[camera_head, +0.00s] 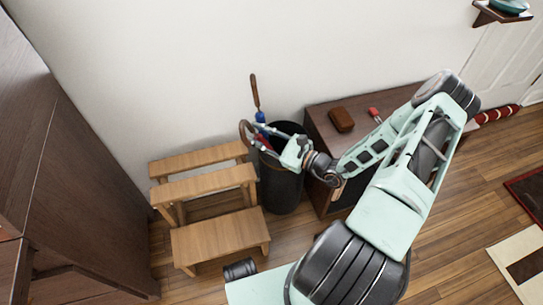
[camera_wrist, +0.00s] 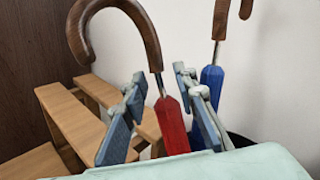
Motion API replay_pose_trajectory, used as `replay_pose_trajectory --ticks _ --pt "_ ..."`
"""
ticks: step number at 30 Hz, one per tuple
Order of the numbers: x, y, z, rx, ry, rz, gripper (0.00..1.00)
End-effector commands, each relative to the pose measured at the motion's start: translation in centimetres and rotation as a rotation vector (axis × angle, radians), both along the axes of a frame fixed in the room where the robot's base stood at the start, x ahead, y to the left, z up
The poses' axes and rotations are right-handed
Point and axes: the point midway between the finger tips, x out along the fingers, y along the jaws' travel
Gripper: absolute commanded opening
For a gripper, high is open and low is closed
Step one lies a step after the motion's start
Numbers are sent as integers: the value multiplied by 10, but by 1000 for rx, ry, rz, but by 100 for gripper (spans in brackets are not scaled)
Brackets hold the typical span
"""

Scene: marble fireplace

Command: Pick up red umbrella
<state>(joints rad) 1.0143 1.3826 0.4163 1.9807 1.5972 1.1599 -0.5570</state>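The red umbrella (camera_wrist: 172,125) stands upright, tilted a little, with a brown hooked handle. In the wrist view its red part lies between the two fingers of my gripper (camera_wrist: 165,108), with a visible gap on the left; contact on the right is unclear. My gripper is open. In the head view the red umbrella's handle (camera_head: 243,130) rises at the left rim of a black bin (camera_head: 281,190), and my gripper (camera_head: 275,143) is over the bin's opening. The umbrella's lower part is hidden in the bin.
A blue umbrella (camera_wrist: 211,82) with a brown handle stands just right of the red one, close to my right finger. A wooden step stool (camera_head: 215,240) is left of the bin. A dark cabinet (camera_head: 330,108) is right of it. The wall (camera_head: 160,60) is close behind.

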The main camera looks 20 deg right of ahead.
Motion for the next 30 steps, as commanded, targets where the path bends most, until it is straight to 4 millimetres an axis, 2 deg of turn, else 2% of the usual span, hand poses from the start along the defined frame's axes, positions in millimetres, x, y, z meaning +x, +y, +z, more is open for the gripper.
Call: replay_pose_trajectory --ticks 3,10,18,30 --pt "8 6 -1 0 0 0 26" --pt "9 7 0 0 0 -1 26" --pt "8 7 0 0 0 -1 0" --pt "8 7 0 0 0 -1 0"
